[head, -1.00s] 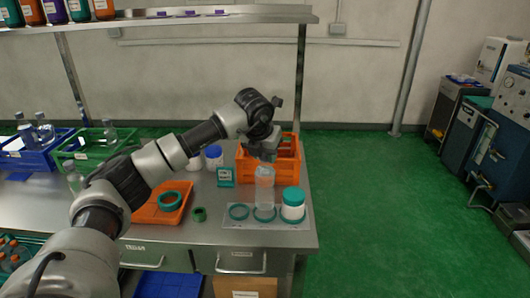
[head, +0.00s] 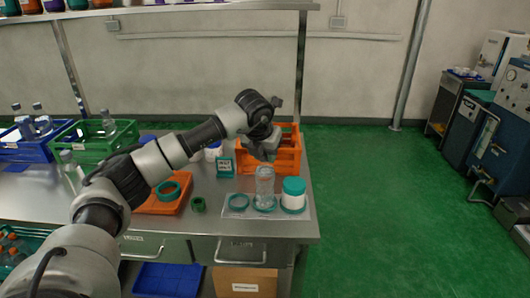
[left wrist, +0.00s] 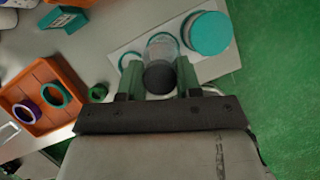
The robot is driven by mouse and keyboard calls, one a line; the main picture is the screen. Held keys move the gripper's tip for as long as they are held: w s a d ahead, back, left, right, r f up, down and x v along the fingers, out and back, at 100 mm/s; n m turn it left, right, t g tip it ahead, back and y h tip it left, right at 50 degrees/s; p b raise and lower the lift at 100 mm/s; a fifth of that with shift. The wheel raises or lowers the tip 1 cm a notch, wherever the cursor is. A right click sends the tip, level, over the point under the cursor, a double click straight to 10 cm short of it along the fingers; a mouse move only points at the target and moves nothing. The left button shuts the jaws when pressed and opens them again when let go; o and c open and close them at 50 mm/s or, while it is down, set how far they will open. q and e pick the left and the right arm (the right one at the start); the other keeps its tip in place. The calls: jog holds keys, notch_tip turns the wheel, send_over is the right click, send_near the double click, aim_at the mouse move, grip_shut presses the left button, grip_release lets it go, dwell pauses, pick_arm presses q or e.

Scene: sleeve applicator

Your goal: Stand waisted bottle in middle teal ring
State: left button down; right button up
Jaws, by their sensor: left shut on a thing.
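The clear waisted bottle (head: 264,185) stands upright over the white plate's (head: 228,213) middle teal ring (head: 264,208). Its foot appears to be within the ring, though the exact contact is hard to see. My left gripper (head: 264,157) is above it, shut on its top. In the left wrist view the bottle's dark cap (left wrist: 159,77) is between the two fingers (left wrist: 159,82). The left teal ring (head: 238,201) is empty. A white jar with a teal lid (head: 293,194) stands at the right ring. My right gripper is out of view.
An orange crate (head: 286,160) stands behind the plate, with a teal label stand (head: 225,167) to its left. An orange tray (head: 160,205) with a teal ring and a small green ring (head: 198,205) lie left. Green (head: 95,150) and blue crates stand farther left.

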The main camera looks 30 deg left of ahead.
pick_arm(q)
jog(key=shift+c, duration=1)
grip_release()
jog(key=shift+r, duration=0.1)
jog(key=shift+r+p, duration=3.15)
jog(key=shift+r, duration=1.35)
jog(key=shift+f, duration=0.1)
